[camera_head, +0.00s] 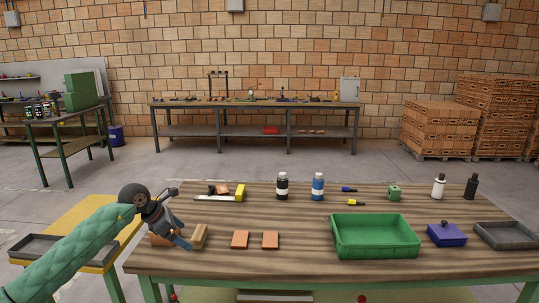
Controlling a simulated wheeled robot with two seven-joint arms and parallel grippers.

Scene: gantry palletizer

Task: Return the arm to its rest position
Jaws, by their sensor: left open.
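My left arm (75,250), in a green quilted sleeve, comes in from the left and reaches over the left end of the wooden workbench (290,218). My left gripper (183,243) points down at the bench's left side and is open. A tan block (200,236) stands just right of its fingers; I cannot tell whether they touch. Another brown block (160,240) is partly hidden behind the gripper. Two orange-brown blocks (240,240) (270,240) lie apart to the right. My right gripper is not in view.
A green tray (375,252), a blue-purple box (446,235) and a grey tray (507,236) stand at the right. Several bottles (318,186) and small tools line the back. A yellow side table (93,222) adjoins at left. The bench middle is clear.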

